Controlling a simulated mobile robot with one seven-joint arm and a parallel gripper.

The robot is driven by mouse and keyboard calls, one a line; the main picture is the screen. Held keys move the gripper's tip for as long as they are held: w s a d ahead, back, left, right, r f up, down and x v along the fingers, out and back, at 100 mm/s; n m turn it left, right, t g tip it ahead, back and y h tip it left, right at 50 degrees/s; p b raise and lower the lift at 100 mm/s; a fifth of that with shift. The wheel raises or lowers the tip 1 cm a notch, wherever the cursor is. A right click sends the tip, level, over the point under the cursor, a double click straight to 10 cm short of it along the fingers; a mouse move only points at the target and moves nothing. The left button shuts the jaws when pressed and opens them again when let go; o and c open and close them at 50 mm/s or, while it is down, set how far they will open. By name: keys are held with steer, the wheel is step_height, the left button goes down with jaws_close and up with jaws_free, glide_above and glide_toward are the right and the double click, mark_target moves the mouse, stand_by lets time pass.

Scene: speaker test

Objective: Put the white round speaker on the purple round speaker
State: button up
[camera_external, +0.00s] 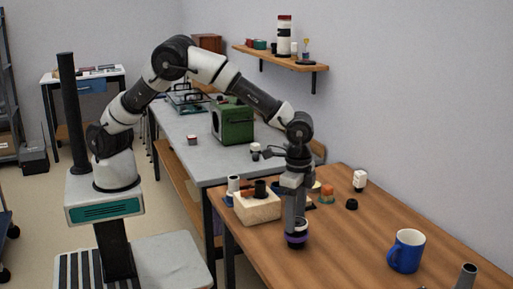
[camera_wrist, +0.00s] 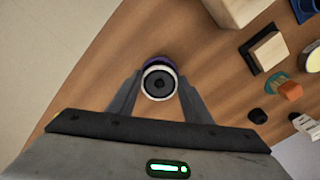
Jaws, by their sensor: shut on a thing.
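The white round speaker (camera_wrist: 147,83) with a dark centre is between the fingertips of my gripper (camera_wrist: 158,88) in the wrist view. The gripper is shut on it. The purple round speaker (camera_wrist: 157,60) shows as a thin rim just beyond and under the white one. In the external view my gripper (camera_external: 298,218) points straight down at the wooden table. The white speaker (camera_external: 301,227) is right above the purple speaker (camera_external: 296,240), which stands on the table. They look in line, but I cannot tell whether they touch.
A pale wooden box (camera_external: 256,210) stands close at the left. Behind are an orange-and-teal item (camera_external: 327,194), a black round piece (camera_external: 352,204) and a white block (camera_external: 360,180). A blue mug (camera_external: 405,252) is at the right. The table between mug and gripper is clear.

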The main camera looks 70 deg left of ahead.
steer(key=o, duration=1.2)
steer(key=shift+f, duration=0.15)
steer(key=shift+c, duration=0.2)
step_height(320, 180, up, 12)
steer(key=p, duration=0.2)
steer(key=shift+r, duration=0.2)
